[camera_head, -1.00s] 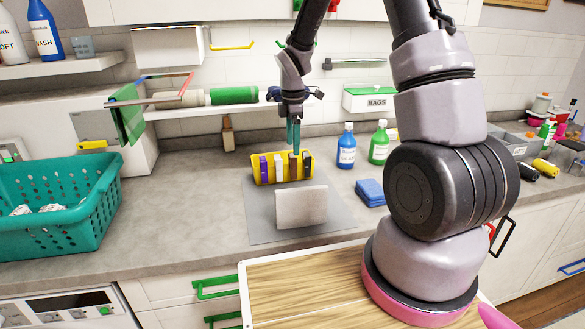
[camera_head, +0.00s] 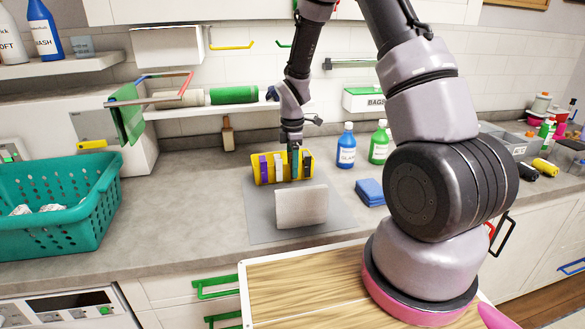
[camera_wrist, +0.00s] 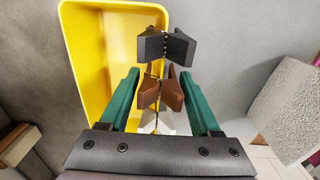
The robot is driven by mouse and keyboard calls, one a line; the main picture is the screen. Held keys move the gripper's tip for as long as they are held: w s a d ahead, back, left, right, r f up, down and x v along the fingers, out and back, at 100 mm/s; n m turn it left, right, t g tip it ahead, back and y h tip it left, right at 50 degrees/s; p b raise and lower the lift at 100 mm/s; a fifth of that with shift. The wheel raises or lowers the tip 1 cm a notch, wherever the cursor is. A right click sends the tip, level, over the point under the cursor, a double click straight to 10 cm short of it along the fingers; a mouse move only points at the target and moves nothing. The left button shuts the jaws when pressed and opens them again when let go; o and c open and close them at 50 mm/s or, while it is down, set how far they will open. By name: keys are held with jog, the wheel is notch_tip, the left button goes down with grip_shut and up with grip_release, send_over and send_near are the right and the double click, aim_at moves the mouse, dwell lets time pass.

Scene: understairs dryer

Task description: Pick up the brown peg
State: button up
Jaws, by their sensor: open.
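The brown peg (camera_wrist: 149,93) is a clothespin clipped on the edge of the yellow bin (camera_wrist: 85,60). In the wrist view it lies between the two teal fingers of my open gripper (camera_wrist: 160,75), with gaps visible at both sides. In the head view my gripper (camera_head: 295,160) is down at the bin (camera_head: 257,178) and largely hides the brown peg. A black peg (camera_wrist: 178,48) is beyond the brown one, and a white peg (camera_wrist: 150,122) is on its near side, partly hidden by my gripper.
A purple peg (camera_head: 263,167) is farther left on the bin. A pale block (camera_head: 301,207) stands in front on a grey mat (camera_head: 262,230). A blue cloth stack (camera_head: 369,191) and bottles (camera_head: 346,147) are to the right.

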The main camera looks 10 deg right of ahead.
grip_shut()
